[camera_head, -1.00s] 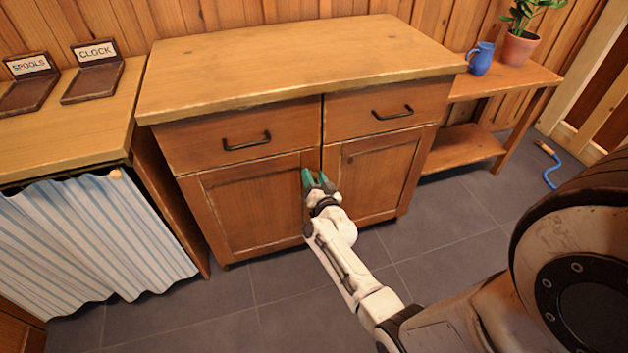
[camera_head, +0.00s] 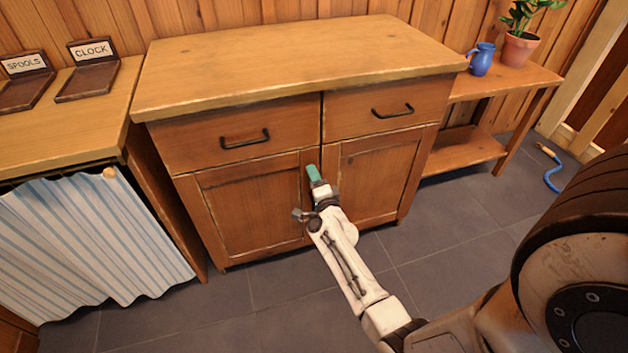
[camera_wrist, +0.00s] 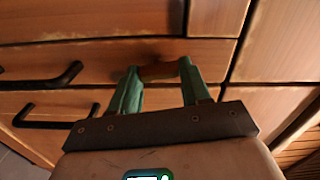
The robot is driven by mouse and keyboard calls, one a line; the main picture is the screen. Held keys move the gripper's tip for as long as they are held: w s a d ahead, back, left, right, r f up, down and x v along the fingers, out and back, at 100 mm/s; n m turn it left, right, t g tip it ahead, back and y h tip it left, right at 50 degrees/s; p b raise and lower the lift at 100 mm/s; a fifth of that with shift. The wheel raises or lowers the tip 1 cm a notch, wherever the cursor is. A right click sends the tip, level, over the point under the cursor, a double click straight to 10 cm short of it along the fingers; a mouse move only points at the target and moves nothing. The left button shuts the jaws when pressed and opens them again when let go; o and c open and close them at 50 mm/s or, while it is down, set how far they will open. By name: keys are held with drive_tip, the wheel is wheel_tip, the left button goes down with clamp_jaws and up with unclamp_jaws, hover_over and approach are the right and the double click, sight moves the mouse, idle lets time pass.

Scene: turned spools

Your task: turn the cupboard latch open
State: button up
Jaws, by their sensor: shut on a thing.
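The wooden cupboard (camera_head: 250,205) stands ahead with both lower doors closed. My gripper (camera_head: 313,172) is at the upper middle of the doors, by the seam between them. In the wrist view its two green fingers (camera_wrist: 158,76) are shut on a small brown wooden latch (camera_wrist: 158,71), which spans the gap between the fingertips. In the head view the latch is hidden behind my gripper, and the fingers show nearly edge-on. I cannot tell from these views how far the latch is turned.
Dark drawer handles (camera_head: 245,139) (camera_head: 392,111) stick out above the doors. A curtained counter (camera_head: 85,245) stands close on the left. A low shelf (camera_head: 470,147) with a blue jug (camera_head: 481,59) and a potted plant (camera_head: 519,46) stands right. The floor in front is clear.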

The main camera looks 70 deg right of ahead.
drive_tip(key=shift+f+m, duration=0.1)
drive_tip(key=shift+m, duration=0.8)
drive_tip(key=shift+s, duration=0.1)
drive_tip(key=o, duration=1.1)
drive_tip(key=shift+c, duration=0.2)
drive_tip(key=p+v, duration=0.2)
drive_tip(key=v, duration=0.8)
drive_tip(key=shift+s+a+p, duration=0.15)
drive_tip(key=shift+a+p, duration=0.15)
drive_tip(key=shift+p, duration=0.1)
